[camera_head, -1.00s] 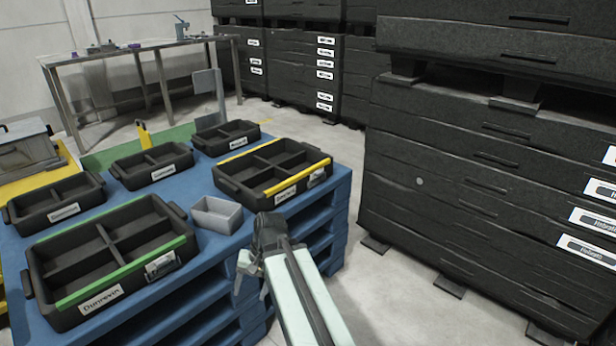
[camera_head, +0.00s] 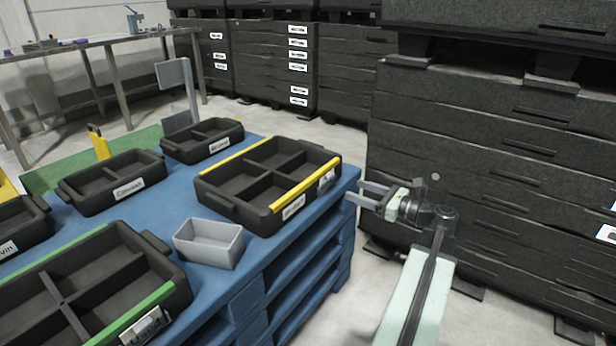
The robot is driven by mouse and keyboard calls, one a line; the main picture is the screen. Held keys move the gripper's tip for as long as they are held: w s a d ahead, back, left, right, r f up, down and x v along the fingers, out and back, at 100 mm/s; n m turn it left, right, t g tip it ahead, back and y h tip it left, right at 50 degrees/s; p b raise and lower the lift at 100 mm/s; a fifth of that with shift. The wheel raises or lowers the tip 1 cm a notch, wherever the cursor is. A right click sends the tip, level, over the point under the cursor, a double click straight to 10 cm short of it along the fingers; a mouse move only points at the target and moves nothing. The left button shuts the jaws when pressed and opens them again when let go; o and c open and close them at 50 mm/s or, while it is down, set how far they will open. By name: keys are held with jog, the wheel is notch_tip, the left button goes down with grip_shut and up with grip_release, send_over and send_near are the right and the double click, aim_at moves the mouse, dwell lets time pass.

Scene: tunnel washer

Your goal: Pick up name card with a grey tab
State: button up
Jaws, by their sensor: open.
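A small card in a holder (camera_head: 146,327) sits on the front of the green-barred black tray, cut by the bottom edge. Another card holder (camera_head: 327,180) sits at the right end of the yellow-barred tray's front.
The blue pallet stack (camera_head: 180,205) carries the yellow-barred tray (camera_head: 240,208), the green-barred tray (camera_head: 165,270), several smaller black trays and an empty grey box (camera_head: 209,243). Tall black crate stacks (camera_head: 480,150) stand close on the right. A metal table (camera_head: 100,42) is at the back left.

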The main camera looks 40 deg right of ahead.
jog(key=x, duration=0.5)
jog(key=r+x, duration=0.1)
jog(key=x, duration=0.2)
jog(key=shift+d+p, duration=0.25)
jog(key=shift+p, duration=0.15)
grip_shut()
jog(key=shift+r, duration=0.2)
notch_tip(320, 180, up, 10)
jog(key=p, duration=1)
send_over(332, 177)
jog(key=v, duration=0.2)
jog(key=shift+s+d+f, duration=0.1)
jog(key=shift+s+f, duration=0.05)
